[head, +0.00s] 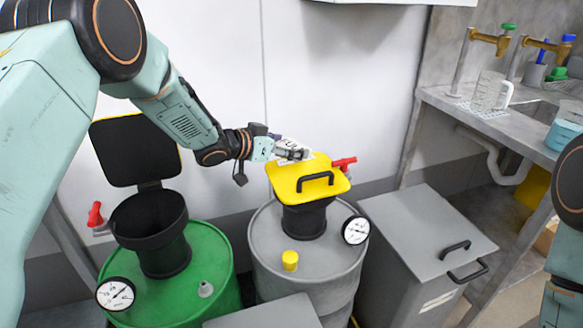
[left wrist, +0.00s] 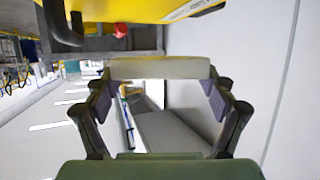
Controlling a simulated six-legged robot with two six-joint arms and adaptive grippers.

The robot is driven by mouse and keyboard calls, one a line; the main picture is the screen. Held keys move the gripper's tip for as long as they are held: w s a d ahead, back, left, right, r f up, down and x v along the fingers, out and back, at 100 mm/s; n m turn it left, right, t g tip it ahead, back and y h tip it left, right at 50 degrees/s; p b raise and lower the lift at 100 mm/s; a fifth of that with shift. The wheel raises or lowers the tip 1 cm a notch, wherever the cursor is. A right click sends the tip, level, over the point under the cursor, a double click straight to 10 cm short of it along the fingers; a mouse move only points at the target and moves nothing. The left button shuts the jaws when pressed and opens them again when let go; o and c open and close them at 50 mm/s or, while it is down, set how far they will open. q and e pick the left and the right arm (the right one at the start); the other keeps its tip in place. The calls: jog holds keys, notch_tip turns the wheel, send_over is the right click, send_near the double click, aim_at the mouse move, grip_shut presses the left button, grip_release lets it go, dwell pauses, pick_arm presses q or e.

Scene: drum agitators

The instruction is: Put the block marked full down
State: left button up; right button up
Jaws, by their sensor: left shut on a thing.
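My left gripper (head: 291,152) is at the back edge of the yellow lid on the grey drum. It is shut on a pale block (head: 297,142) with dark lettering, partly hidden by the fingers. In the left wrist view the block (left wrist: 160,68) is a pale bar spanning the two fingertips of the left gripper (left wrist: 160,85). The yellow lid (head: 312,181) has a black handle and closes the funnel of the grey drum (head: 325,265). Whether the block touches the lid I cannot tell. My right gripper is out of view.
A green drum (head: 205,262) with its black funnel lid (head: 137,150) raised stands left. Both drums carry gauges and red-handled valves. A grey bin (head: 425,235) stands right of the grey drum. A bench (head: 455,103) holds a clear jug (head: 487,91) and brass taps.

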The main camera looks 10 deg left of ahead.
aim_at(287, 173)
pick_arm(q)
notch_tip(287, 173, down, 2)
jog(key=shift+w+a, duration=0.15)
notch_tip(287, 173, down, 4)
jog(key=shift+r+b, duration=0.25)
jog(key=shift+b, duration=0.4)
jog(key=shift+f, duration=0.1)
jog(key=o, duration=0.8)
jog(key=shift+o, duration=0.3)
jog(key=shift+f, duration=0.1)
